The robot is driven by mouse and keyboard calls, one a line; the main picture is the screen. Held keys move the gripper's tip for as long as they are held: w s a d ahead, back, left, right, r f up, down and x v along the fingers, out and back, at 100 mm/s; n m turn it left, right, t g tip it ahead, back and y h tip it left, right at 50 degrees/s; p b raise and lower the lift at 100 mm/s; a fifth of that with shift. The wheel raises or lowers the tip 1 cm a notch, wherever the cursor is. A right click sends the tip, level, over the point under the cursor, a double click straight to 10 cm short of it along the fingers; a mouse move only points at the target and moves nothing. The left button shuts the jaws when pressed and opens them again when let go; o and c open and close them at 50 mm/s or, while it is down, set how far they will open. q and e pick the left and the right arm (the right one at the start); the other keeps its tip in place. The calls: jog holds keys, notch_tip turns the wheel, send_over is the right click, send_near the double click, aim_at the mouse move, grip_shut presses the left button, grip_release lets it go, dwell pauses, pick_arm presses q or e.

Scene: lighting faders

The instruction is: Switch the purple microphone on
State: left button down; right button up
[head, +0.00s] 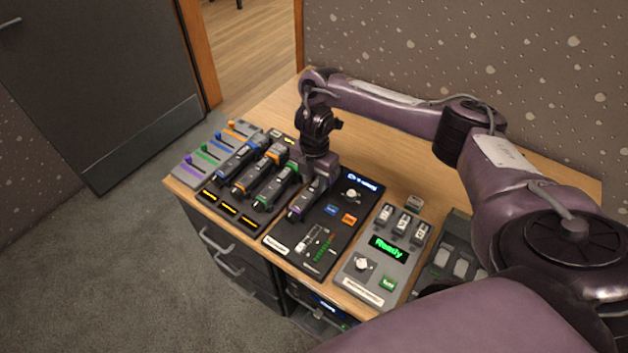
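The purple microphone (303,204) is dark with a purple band and lies at the right end of a row of microphones on a black stand. My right gripper (318,175) points down over its far end, hiding that part. The fingertips are hidden, so I cannot tell whether they are open or touch the microphone. The switch on the microphone is too small to make out. My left gripper is not in view.
Beside it lie the green microphone (275,190), the orange one (252,176) and the blue one (233,160). A grey fader panel (196,165) is at left. A black mixer (315,252) and a grey box reading "Ready" (384,255) are at right on the wooden desk (262,113).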

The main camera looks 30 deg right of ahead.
jog(key=shift+s+a+r, duration=0.1)
grip_shut()
jog(key=shift+d+r+g+y+p, duration=0.15)
jog(key=shift+d+g+y+p, duration=0.2)
jog(key=shift+y+p, duration=0.35)
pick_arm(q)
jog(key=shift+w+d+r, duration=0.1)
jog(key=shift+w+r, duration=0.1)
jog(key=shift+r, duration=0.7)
pick_arm(e)
jog(key=shift+w+g+y, duration=0.25)
jog(key=shift+y, duration=0.45)
grip_release()
